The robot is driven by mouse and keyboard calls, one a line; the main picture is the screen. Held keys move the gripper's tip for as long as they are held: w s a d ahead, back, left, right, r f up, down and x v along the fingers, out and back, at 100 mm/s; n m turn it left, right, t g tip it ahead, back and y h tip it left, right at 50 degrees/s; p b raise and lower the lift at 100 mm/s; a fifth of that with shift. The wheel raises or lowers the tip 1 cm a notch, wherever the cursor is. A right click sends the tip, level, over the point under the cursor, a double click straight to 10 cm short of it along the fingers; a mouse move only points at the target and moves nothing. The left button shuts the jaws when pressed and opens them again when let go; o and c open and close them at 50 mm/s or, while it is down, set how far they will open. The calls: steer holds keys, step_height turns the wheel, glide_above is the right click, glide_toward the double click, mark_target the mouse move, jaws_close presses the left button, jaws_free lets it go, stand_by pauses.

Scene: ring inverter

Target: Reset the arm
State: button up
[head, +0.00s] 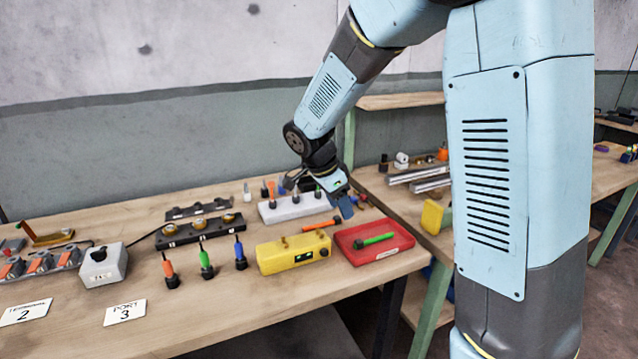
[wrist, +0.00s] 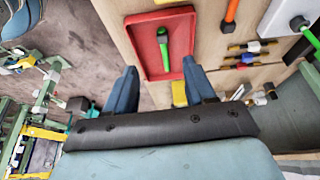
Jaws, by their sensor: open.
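My arm reaches down from the upper right in the head view. My gripper (head: 346,206) hangs above the workbench (head: 215,310), close over the back edge of the red tray (head: 402,238). In the wrist view the two blue fingers of my gripper (wrist: 159,66) are spread wide with nothing between them. A green-handled tool (head: 374,240) lies in the red tray; it also shows in the wrist view (wrist: 164,52), beyond the fingers. My gripper and forearm hide part of the bench behind them.
A yellow device (head: 290,256) with an orange tool (head: 322,225) stands left of the tray. A white block (head: 290,209) holds tools behind it. Upright orange, green and blue tools (head: 205,262) stand further left. A second table (head: 400,195) adjoins at the right.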

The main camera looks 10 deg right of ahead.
steer(key=s+d+r+n+t+y, duration=0.1)
steer(key=s+d+r+n+y, duration=0.2)
steer(key=s+d+r+n, duration=0.5)
steer(key=s+d+r+n+t, duration=0.1)
steer(key=s+r+n, duration=0.2)
steer(key=s, duration=0.5)
steer(key=s+d+r+n+t+y, duration=0.1)
steer(key=s+d+r+n+t, duration=0.1)
steer(key=s, duration=0.6)
steer(key=shift+r+n, duration=0.5)
steer(key=shift+r, duration=0.25)
